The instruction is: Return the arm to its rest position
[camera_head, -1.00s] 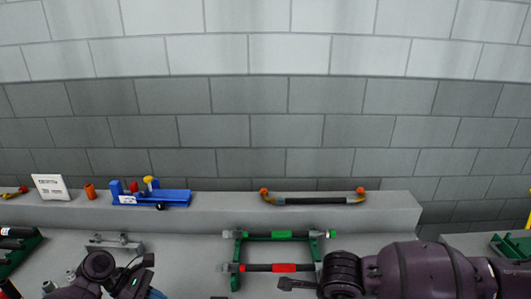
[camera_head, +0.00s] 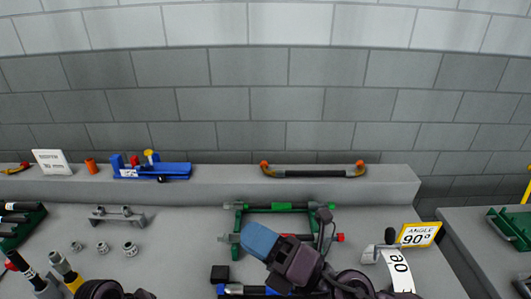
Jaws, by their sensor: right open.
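My right arm reaches in from the bottom right, and my right gripper (camera_head: 264,242) is over the front of the green rack. It is open, with nothing seen held in it. It has a blue part at its end. The green rack (camera_head: 238,222) stands on the bench; a green-banded bar (camera_head: 278,207) lies across its back. A second bar with a red end (camera_head: 340,238) lies in front, mostly hidden by my gripper. Of my left arm only dark rounded links show at the bottom left; its gripper is out of view.
A hose with orange ends (camera_head: 312,172), a blue fixture (camera_head: 165,171) and a white card (camera_head: 52,162) stand on the rear ledge. A yellow angle sign (camera_head: 420,235) stands right. Several fittings (camera_head: 130,249) lie left.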

